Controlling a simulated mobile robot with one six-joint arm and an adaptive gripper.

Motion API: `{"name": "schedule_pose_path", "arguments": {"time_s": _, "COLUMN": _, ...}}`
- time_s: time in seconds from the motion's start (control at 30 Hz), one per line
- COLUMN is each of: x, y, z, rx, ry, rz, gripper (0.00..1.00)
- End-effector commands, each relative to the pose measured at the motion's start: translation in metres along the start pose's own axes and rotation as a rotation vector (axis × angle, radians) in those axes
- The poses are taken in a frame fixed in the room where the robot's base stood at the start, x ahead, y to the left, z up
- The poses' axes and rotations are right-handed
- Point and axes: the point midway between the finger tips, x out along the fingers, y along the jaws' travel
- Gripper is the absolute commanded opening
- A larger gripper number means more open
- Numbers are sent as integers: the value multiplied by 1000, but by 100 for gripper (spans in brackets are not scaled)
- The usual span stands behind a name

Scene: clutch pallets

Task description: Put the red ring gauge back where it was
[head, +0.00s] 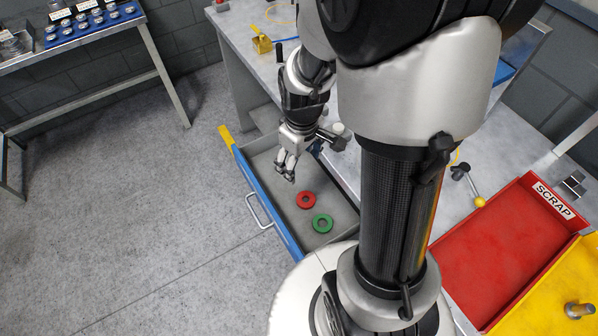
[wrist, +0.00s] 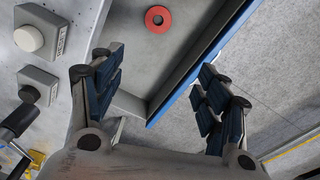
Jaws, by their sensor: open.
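The red ring gauge (head: 306,200) lies flat on the floor of an open grey drawer with a blue front. It also shows in the wrist view (wrist: 158,19), near the top, beyond my fingers. A green ring gauge (head: 322,223) lies in the same drawer, close beside the red one. My gripper (head: 287,171) is over the drawer, up and left of the red ring in the head view. In the wrist view my gripper (wrist: 160,90) has its two fingers wide apart with nothing between them.
The drawer (head: 268,200) stands pulled out from the workbench (head: 238,55). A red scrap tray (head: 495,245) and a yellow tray (head: 560,290) are at the right. A rack with a blue tray of small parts (head: 95,25) stands back left. Floor at left is clear.

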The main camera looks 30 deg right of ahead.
Motion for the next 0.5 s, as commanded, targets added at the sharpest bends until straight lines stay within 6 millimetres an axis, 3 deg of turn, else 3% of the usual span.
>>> {"name": "schedule_pose_path", "arguments": {"time_s": 0.03, "x": -28, "y": -8, "z": -3, "rx": 20, "ry": 34, "rz": 18, "gripper": 69}}
{"name": "schedule_pose_path", "arguments": {"time_s": 0.2, "x": -102, "y": -39, "z": 8, "rx": 115, "ry": 118, "rz": 46, "gripper": 69}}
{"name": "schedule_pose_path", "arguments": {"time_s": 0.4, "x": -166, "y": -79, "z": 40, "rx": 224, "ry": 221, "rz": 54, "gripper": 69}}
{"name": "schedule_pose_path", "arguments": {"time_s": 0.5, "x": -185, "y": -94, "z": 59, "rx": 271, "ry": 264, "rz": 49, "gripper": 69}}
